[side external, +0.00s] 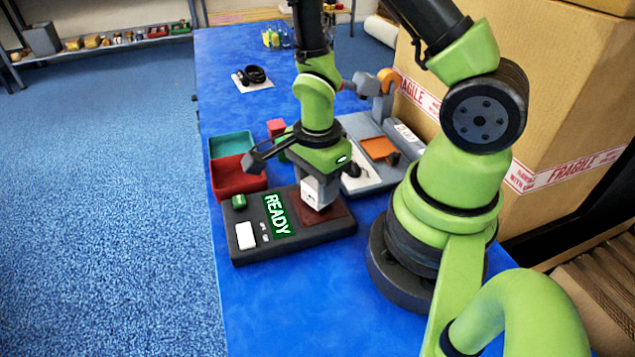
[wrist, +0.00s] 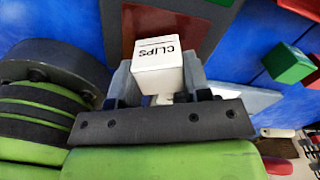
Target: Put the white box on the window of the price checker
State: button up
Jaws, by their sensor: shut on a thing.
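The white box (side external: 319,194) is held in my gripper (side external: 320,178), low over the dark red window (side external: 342,213) of the price checker. The side view does not clearly show whether the box touches the window. The price checker (side external: 312,237) is a dark, flat unit with a green display (side external: 276,215) reading "READY". In the wrist view the box (wrist: 158,68) bears the word "CLIPS" and sits between the two grey fingers of my gripper (wrist: 158,80). The window (wrist: 165,24) shows beyond it, partly hidden by the box.
A teal tray (side external: 232,142) and a red tray (side external: 232,180) stand behind the price checker. A green cube (wrist: 286,62) lies on the blue table. A grey machine with an orange plate (side external: 379,148) is at the right, near large cartons (side external: 560,100).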

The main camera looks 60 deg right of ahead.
jog(key=shift+f, duration=0.3)
jog(key=o, duration=0.9)
jog(key=shift+f, duration=0.1)
jog(key=shift+o, duration=0.2)
notch_tip(320, 180, up, 12)
jog(key=f, duration=0.1)
notch_tip(320, 180, up, 8)
jog(key=n+t, duration=0.3)
jog(key=n, duration=0.3)
send_over(315, 188)
jog(key=s+a+r+n+t+y, duration=0.2)
jog(key=r+n, duration=0.5)
jog(key=n, duration=0.5)
jog(key=shift+s+a+r+t, duration=0.3)
jog(key=shift+s+a+t, duration=0.35)
jog(key=shift+s+t, duration=0.55)
